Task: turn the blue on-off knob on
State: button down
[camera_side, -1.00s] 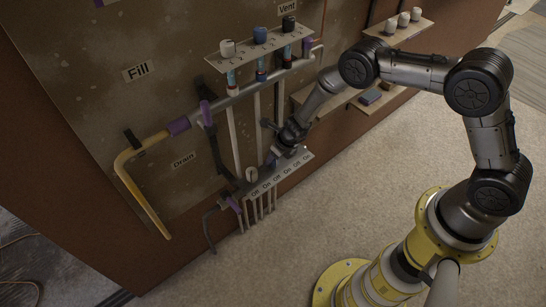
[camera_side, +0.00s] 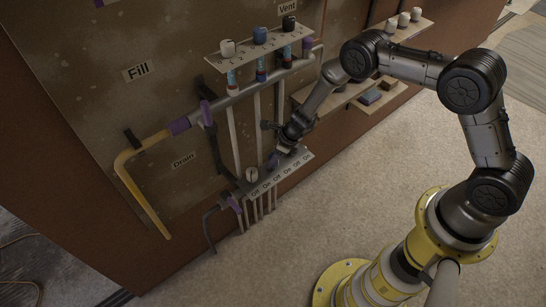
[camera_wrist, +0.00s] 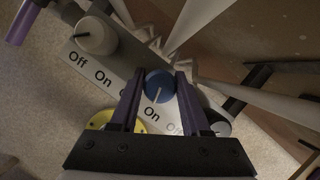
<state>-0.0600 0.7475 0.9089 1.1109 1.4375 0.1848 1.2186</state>
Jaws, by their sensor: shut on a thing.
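The blue knob (camera_wrist: 160,86) sits on a pale labelled panel, between the two dark purple fingers of my gripper (camera_wrist: 158,92) in the wrist view. The fingers are shut on its sides. Its white line points down and slightly left in the picture, toward the "On" label (camera_wrist: 152,108). The matching "Off" label is hidden behind the left finger. In the side view my gripper (camera_side: 279,152) reaches down to the panel (camera_side: 262,190); the blue knob cannot be told apart from the gripper there.
A white knob (camera_wrist: 96,36) stands left of the blue one, and a dark knob (camera_wrist: 216,124) is close by the right finger. Vertical pipes (camera_side: 235,140) rise behind the panel. An upper shelf (camera_side: 215,62) carries white, blue and black caps. The floor in front is clear.

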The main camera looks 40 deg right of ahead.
jog(key=n+g, duration=0.1)
jog(key=n, duration=0.2)
jog(key=n+y, duration=0.1)
jog(key=n, duration=0.1)
jog(key=shift+n+g, duration=0.4)
jog(key=shift+y, duration=0.3)
jog(key=shift+c, duration=1.8)
grip_release()
jog(key=shift+r, duration=0.1)
jog(key=v, duration=1.3)
jog(key=shift+r, duration=0.3)
jog(key=shift+d, duration=0.1)
